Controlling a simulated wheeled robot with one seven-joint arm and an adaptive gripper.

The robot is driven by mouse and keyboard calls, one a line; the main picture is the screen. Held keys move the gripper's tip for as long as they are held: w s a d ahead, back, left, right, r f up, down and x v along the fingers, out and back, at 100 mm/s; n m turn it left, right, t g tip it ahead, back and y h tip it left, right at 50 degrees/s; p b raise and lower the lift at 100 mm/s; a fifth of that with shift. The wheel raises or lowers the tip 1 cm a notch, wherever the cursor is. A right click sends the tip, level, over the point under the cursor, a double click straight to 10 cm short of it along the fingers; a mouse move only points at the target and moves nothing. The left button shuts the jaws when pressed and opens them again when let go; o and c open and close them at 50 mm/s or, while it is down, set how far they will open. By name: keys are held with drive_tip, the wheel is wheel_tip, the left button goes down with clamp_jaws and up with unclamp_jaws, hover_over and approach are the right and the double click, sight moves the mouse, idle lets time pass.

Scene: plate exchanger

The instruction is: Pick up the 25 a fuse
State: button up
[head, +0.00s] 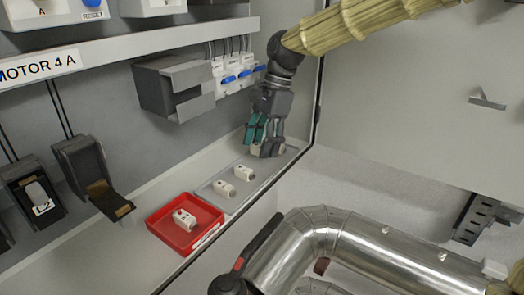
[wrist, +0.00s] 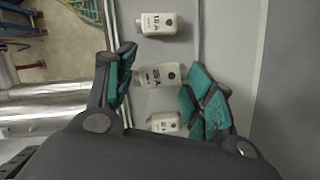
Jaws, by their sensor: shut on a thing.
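My gripper (head: 265,147) reaches down to the far end of the grey tray in the head view. In the wrist view its teal-padded fingers (wrist: 158,82) are shut on the sides of a white fuse (wrist: 153,75), whose label appears to read 25 A. In the head view my fingers largely hide this fuse, and I cannot tell whether it is clear of the tray. Another white fuse (wrist: 160,24) lies above it in the wrist view. A third fuse (wrist: 164,122) below it is partly hidden by my gripper.
Two white fuses (head: 224,188) (head: 243,173) lie on the grey tray (head: 207,190) in the head view. A red tray (head: 158,228) nearby holds one fuse (head: 184,219). Grey holders (head: 178,88) and the cabinet wall stand close behind my gripper.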

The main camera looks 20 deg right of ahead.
drive_tip(key=s+b, duration=0.1)
drive_tip(key=s, duration=0.2)
drive_tip(key=s+a+b, duration=0.1)
drive_tip(key=s, duration=0.2)
drive_tip(key=s+a+b, duration=0.1)
drive_tip(key=s, duration=0.1)
drive_tip(key=shift+s+a+r+b, duration=0.1)
drive_tip(key=shift+s+r+b, duration=0.25)
drive_tip(key=shift+s+b, duration=0.05)
drive_tip(key=shift+s+a+r+p, duration=0.1)
drive_tip(key=shift+s+a+p, duration=0.15)
drive_tip(key=shift+s, duration=0.65)
drive_tip(key=shift+s+a+r+p, duration=0.1)
drive_tip(key=shift+s+a, duration=0.1)
drive_tip(key=shift+s, duration=0.75)
drive_tip(key=shift+s+a+r+p, duration=0.1)
drive_tip(key=shift+s+a+p, duration=0.15)
drive_tip(key=shift+s, duration=0.65)
